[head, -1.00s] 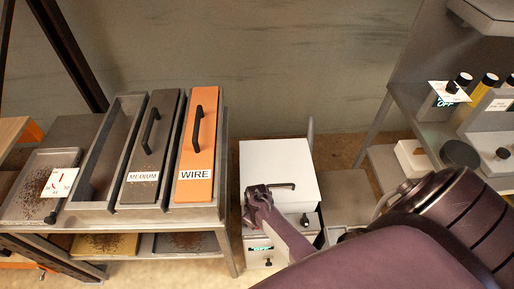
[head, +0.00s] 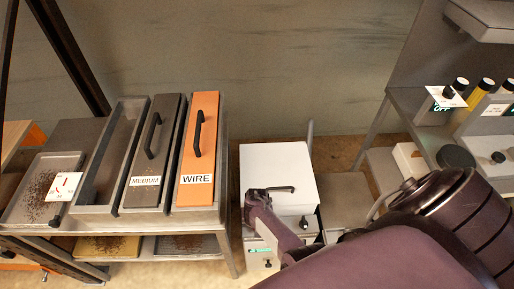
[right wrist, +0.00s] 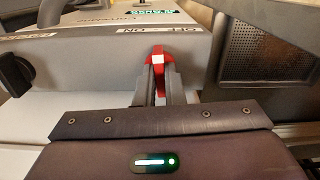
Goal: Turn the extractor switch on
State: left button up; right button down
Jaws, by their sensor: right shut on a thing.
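The extractor appears to be the white-topped box (head: 275,165) with a black handle, on the floor right of the rack. In the right wrist view, a red switch lever (right wrist: 157,58) with a white mark stands on a grey panel, below an inverted ON/OFF label (right wrist: 160,30). My right gripper (right wrist: 155,88) is shut on this lever. Its fingertips cannot be clearly made out in the head view. My left gripper is not in view.
A rack left of the box holds an orange WIRE lid (head: 199,140), a grey MEDIUM lid (head: 150,155) and an open tray (head: 84,208). A shelf (head: 400,95) with bottles stands at right. A black knob (right wrist: 15,74) is beside the switch.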

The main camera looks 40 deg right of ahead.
jog(key=shift+s+m, duration=0.1)
jog(key=shift+m, duration=0.5)
jog(key=c, duration=1.5)
grip_release()
jog(key=shift+r+p, duration=1.1)
jog(key=shift+r, duration=2.8)
